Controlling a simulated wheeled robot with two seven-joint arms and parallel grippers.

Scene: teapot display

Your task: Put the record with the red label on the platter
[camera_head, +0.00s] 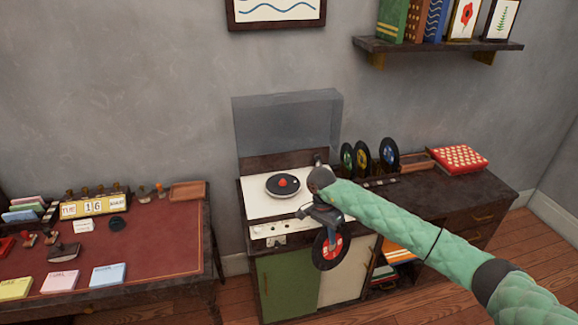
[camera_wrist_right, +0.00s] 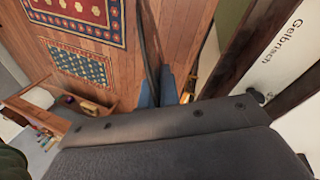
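My right gripper (camera_head: 326,212) is shut on the record with the red label (camera_head: 331,246). The record hangs upright below the fingers, in front of the console's front edge and lower than the turntable top. In the right wrist view the blue fingertips (camera_wrist_right: 157,90) close on the record, which shows edge-on as a thin dark strip (camera_wrist_right: 150,45). The platter (camera_head: 283,186) is on the white record player at the back left of my gripper, apart from it. A red knob-like piece (camera_head: 282,182) sits at its middle. My left gripper is not in view.
A clear raised lid (camera_head: 285,125) stands behind the player. Several upright records, including a blue-labelled one (camera_head: 389,154), stand to the right near a red patterned box (camera_head: 459,158). A desk (camera_head: 150,235) with cards and stamps is at the left.

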